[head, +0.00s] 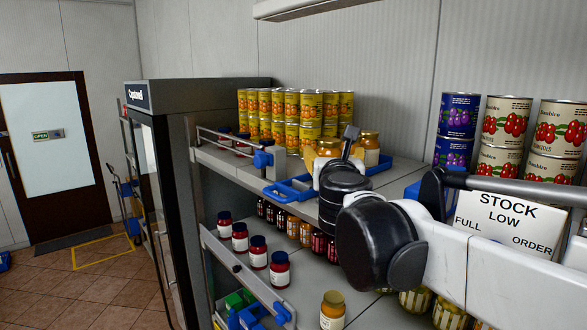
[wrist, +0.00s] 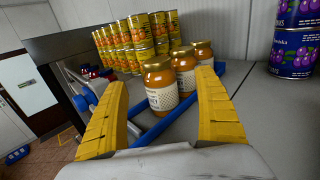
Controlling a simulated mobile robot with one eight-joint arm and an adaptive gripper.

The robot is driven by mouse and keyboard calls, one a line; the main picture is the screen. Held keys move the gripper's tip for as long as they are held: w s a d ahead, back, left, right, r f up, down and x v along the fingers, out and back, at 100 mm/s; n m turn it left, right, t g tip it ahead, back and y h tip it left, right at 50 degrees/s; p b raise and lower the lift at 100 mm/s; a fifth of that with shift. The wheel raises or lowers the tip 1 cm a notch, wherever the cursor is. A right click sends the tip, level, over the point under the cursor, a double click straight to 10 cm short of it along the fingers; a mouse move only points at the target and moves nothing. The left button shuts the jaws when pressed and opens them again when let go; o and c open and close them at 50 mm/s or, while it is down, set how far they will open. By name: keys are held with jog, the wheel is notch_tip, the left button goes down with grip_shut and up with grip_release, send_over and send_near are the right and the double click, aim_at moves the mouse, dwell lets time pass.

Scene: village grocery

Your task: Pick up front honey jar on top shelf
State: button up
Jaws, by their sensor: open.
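Several honey jars with gold lids and pale labels stand upright in a row in a blue tray on the top shelf. The front honey jar (wrist: 160,86) is nearest in the wrist view, with a second jar (wrist: 184,72) and a third jar (wrist: 204,53) behind it to the right. My gripper (wrist: 162,80) is open, its yellow fingers on either side of the front jar's picture area. Contact is not visible, and the jar's base is low between the fingers.
The blue tray (head: 284,192) has raised rims around the jars. Stacked yellow cans (head: 290,105) stand behind; plum cans (head: 457,115) and tomato cans (head: 505,120) are at right, by a stock sign (head: 505,222).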

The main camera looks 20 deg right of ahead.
aim_at(330, 147)
jog(key=x, duration=0.4)
jog(key=shift+w, duration=0.1)
jog(key=shift+w+d+r+p, duration=0.1)
jog(key=shift+w+r+p, duration=0.05)
jog(key=shift+w+p, duration=0.45)
jog(key=p+x, duration=0.1)
jog(key=x, duration=0.3)
jog(key=shift+w+f, duration=0.1)
jog(key=shift+f, duration=0.1)
jog(key=shift+s, duration=0.25)
jog(key=shift+s+r, duration=0.1)
jog(key=c, duration=1.6)
jog(key=shift+r, duration=0.1)
